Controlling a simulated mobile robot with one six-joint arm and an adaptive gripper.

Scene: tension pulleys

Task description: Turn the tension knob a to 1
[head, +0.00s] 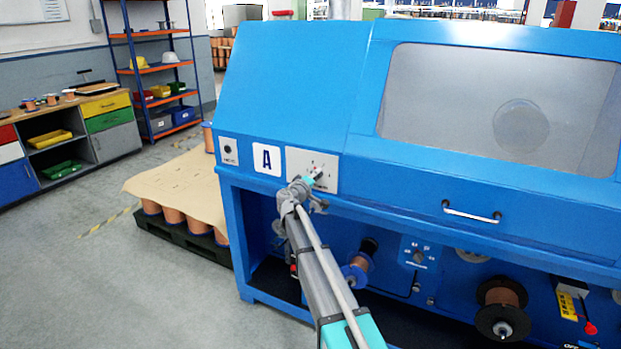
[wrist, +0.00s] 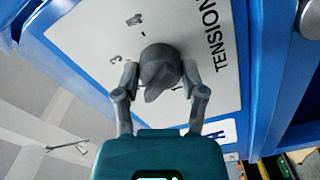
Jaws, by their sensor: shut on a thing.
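The tension knob (wrist: 161,64) is dark grey and round with a raised pointer ridge. It sits on a white plate (wrist: 90,30) lettered TENSION, with small dial marks around it. My gripper (wrist: 160,72) has one finger on each side of the knob and is shut on it. In the wrist view the ridge runs toward the lower left, toward my gripper's palm; some dial marks are partly hidden by the knob and fingers. In the head view my gripper (head: 309,180) reaches the white plate (head: 297,158) beside the sign A (head: 267,159); the knob is mostly covered there.
The blue machine (head: 290,85) fills the right side, with a door handle (head: 471,212) and another dial panel (head: 420,256) below its ledge. A pallet of covered spools (head: 180,187) stands left of it. The floor (head: 120,280) at front left is clear.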

